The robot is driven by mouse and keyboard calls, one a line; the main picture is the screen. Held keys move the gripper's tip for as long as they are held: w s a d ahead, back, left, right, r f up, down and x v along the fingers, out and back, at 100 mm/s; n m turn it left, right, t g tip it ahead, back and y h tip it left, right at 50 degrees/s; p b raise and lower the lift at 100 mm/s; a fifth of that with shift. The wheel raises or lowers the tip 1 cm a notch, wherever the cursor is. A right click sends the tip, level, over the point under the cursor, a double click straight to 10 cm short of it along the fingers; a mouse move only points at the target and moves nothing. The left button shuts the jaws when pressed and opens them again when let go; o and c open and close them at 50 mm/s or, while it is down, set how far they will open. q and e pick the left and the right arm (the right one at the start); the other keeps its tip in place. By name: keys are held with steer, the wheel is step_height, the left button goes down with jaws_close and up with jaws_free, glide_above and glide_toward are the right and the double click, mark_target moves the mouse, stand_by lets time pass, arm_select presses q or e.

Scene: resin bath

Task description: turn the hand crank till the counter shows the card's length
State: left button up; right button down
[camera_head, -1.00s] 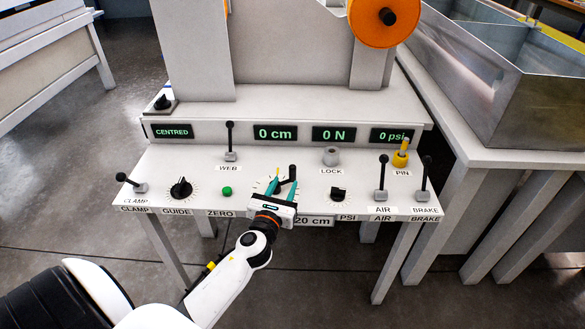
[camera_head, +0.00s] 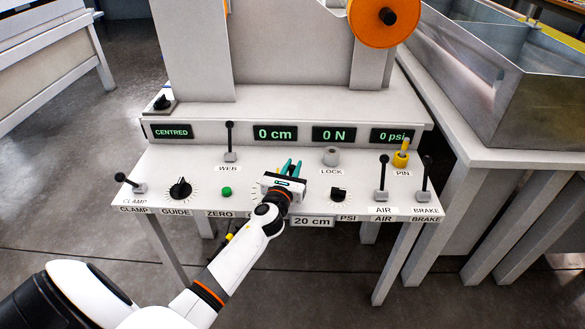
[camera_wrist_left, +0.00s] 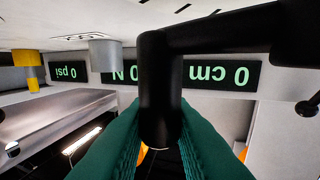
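The counter (camera_head: 275,132) reads 0 cm on the panel above the desk. The card (camera_head: 312,221) on the desk's front edge reads 20 cm. My left gripper (camera_head: 292,166) is over the middle of the desk, and its body hides most of the crank in the head view. In the left wrist view, which is upside down, the black hand crank (camera_wrist_left: 220,32) has its upright handle (camera_wrist_left: 160,85) between the green fingers, which press against it from both sides. The counter also shows there, inverted (camera_wrist_left: 222,74). My right gripper is in neither view.
A green ZERO button (camera_head: 226,191) and the GUIDE knob (camera_head: 180,188) lie left of the gripper. The WEB lever (camera_head: 230,142) stands behind, left. The PSI knob (camera_head: 338,193), LOCK post (camera_head: 331,156) and AIR lever (camera_head: 382,179) are to the right.

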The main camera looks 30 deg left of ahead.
arm_select(q)
jaws_close()
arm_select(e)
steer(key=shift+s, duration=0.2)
arm_select(q)
steer(key=shift+s+d+m+h, duration=0.1)
steer(key=shift+m+h, duration=0.2)
steer(key=shift+h, duration=0.1)
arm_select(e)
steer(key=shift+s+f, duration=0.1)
